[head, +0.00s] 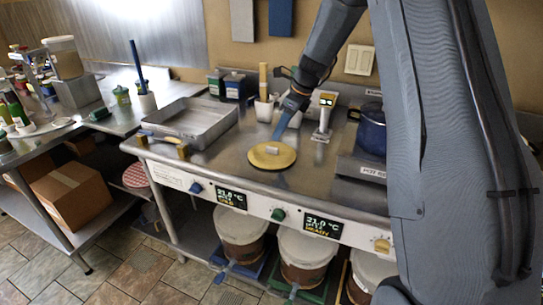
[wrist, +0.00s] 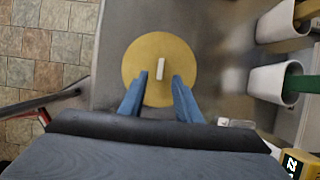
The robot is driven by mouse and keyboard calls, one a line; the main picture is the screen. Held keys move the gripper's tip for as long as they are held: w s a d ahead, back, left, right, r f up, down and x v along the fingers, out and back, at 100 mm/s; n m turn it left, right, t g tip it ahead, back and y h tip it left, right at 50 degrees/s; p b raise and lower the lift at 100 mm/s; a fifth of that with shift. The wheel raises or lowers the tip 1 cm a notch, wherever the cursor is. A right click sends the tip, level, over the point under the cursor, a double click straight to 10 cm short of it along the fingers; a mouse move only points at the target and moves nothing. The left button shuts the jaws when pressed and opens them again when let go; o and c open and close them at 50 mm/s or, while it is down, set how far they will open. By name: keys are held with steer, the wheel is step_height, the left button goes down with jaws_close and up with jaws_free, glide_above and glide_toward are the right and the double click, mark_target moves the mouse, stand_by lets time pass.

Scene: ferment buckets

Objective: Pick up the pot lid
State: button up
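The pot lid (head: 265,160) is a round yellow disc with a small pale block handle on top. It lies flat on the steel counter, and in the wrist view the lid (wrist: 150,48) shows nearly whole, its lower part crossed by my fingers. My gripper (head: 276,138) has blue fingers and reaches down at the lid's back edge. In the wrist view my gripper (wrist: 160,78) is open and empty, with one fingertip on each side of the handle's lower end and gaps on both sides. I cannot tell how high the fingertips are above the lid.
A dark blue pot (head: 371,132) stands on the hot plate at right. A steel tray (head: 190,124) lies left of the lid. White holders (head: 264,110) and a device on a stand (head: 325,115) are behind. The counter's front edge is close to the lid.

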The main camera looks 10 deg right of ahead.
mark_target(272, 148)
steer(key=shift+d+p+x, duration=0.2)
steer(key=shift+p+x, duration=1.2)
steer(key=shift+x, duration=2.35)
steer(key=shift+s+f, duration=0.1)
steer(key=shift+c, duration=0.3)
jaws_close()
